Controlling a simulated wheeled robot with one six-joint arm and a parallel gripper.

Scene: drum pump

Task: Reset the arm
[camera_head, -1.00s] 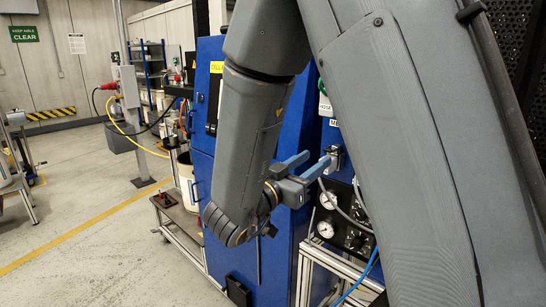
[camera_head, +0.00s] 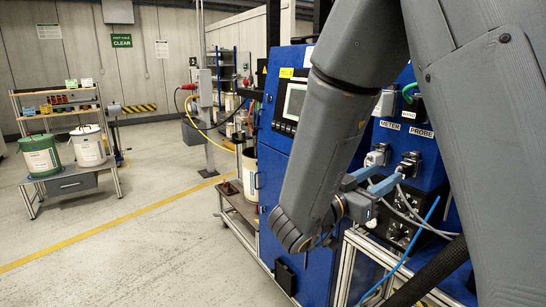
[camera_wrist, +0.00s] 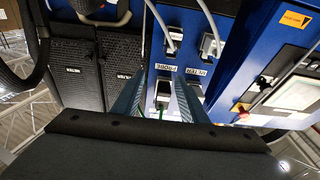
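My gripper (camera_head: 384,175) shows in the head view at the end of my grey arm, in front of the blue cabinet (camera_head: 290,160). Its two blue-grey fingers are apart with nothing visible between their tips. The fingers point toward the connectors below the METER and PROBE labels; whether they touch anything there I cannot tell. In the wrist view my gripper (camera_wrist: 164,78) has its fingers spread on either side of a socket with a green cable (camera_wrist: 162,95), which appears to lie behind them.
Grey cables and a blue hose (camera_head: 402,262) hang close to my gripper. Metal framing (camera_head: 345,268) stands below. At left a rack (camera_head: 62,115) holds small boxes, with a green drum (camera_head: 41,158) and a white drum (camera_head: 88,148). Open floor lies between rack and cabinet.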

